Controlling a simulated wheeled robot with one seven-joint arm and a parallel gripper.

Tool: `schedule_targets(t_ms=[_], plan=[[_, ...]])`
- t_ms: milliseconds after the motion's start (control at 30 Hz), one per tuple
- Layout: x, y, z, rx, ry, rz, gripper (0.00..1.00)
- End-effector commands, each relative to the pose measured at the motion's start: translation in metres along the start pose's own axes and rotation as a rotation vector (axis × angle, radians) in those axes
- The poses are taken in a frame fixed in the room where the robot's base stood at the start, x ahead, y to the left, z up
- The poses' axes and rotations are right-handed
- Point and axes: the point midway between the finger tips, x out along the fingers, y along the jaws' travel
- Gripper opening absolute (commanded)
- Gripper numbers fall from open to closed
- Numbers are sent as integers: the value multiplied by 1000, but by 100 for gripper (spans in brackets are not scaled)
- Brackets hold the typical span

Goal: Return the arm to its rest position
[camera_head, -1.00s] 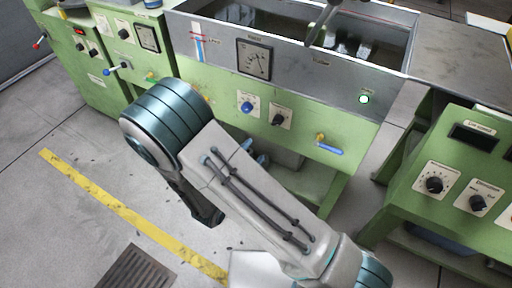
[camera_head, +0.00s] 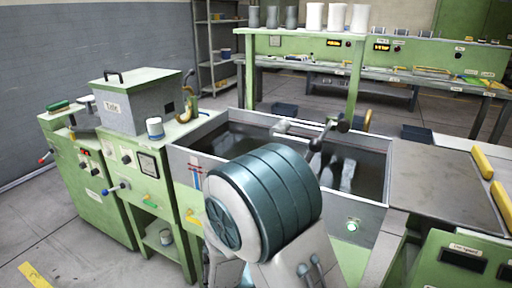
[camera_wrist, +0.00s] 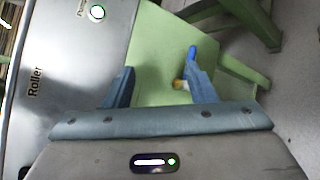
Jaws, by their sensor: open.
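My gripper (camera_wrist: 158,88) shows in the wrist view with its two blue-grey fingers spread apart and nothing between them. It faces the green front panel (camera_wrist: 150,60) of the machine. A valve with a blue lever (camera_wrist: 192,53) shows beyond the right finger. In the head view only a large teal joint and pale link of my arm show, in front of the metal tank (camera_head: 372,208); my gripper is out of that view.
The tank's front wall with the Roller label (camera_wrist: 35,82) is close on the left in the wrist view. A grey box (camera_head: 138,105) stands on the green cabinet at left. Workbenches (camera_head: 295,42) stand behind. Open floor (camera_head: 60,225) lies at lower left.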

Motion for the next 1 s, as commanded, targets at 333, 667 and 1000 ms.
schedule_targets(t_ms=[333, 667, 1000], plan=[[-3, 32, 121, 299, -74, -569, 51], [-43, 68, 190, 675, 56, -982, 51], [-79, 119, 228, 1021, 267, -1154, 51]])
